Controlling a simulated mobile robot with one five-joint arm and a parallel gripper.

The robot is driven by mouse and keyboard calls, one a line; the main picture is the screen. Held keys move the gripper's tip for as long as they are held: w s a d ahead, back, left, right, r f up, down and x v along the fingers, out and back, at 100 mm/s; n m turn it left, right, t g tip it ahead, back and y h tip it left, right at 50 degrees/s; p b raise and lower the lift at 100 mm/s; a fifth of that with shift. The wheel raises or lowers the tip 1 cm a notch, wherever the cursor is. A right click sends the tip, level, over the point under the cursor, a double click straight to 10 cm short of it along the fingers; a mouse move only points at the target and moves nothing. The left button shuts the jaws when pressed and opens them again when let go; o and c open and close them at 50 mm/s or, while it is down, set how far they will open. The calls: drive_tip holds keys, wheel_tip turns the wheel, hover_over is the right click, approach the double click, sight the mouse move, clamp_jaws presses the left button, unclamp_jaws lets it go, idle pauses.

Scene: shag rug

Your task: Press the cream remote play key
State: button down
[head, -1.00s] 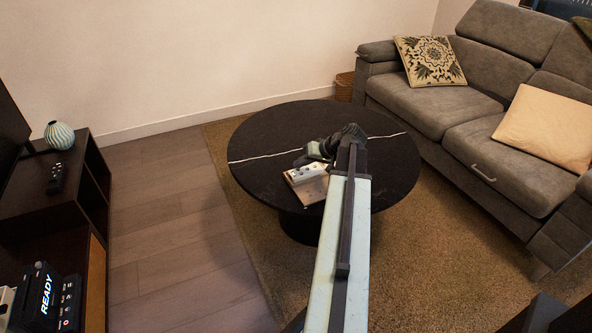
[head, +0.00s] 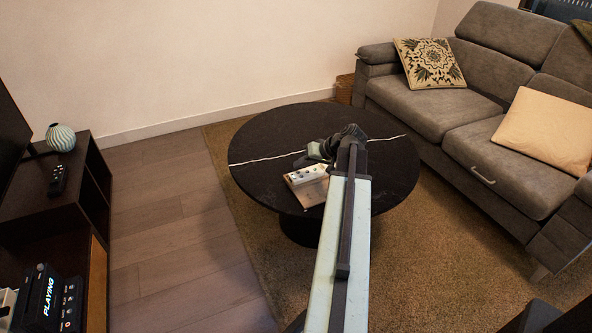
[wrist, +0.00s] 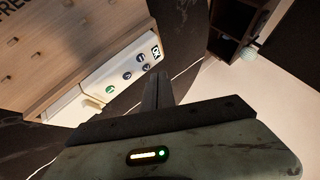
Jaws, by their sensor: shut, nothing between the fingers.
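The cream remote (head: 306,174) lies on a wooden board (head: 313,192) on the black round table. In the wrist view the remote (wrist: 128,62) shows a green key (wrist: 109,89) and several dark keys. My gripper (head: 316,152) is at the far side of the remote in the head view. In the wrist view my gripper (wrist: 157,78) is shut and empty, with its tips beside the remote's edge, apart from the green key. I cannot tell its height above the remote. A device (head: 55,301) at the lower left shows "PLAYING".
The round table (head: 260,165) stands on a brown rug (head: 420,270). A grey sofa (head: 430,100) is at the right.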

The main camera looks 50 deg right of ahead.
sight(301, 174)
wheel_tip(301, 174, up, 5)
drive_tip(key=p, duration=0.5)
drive_tip(key=shift+r, duration=0.15)
idle(0.8)
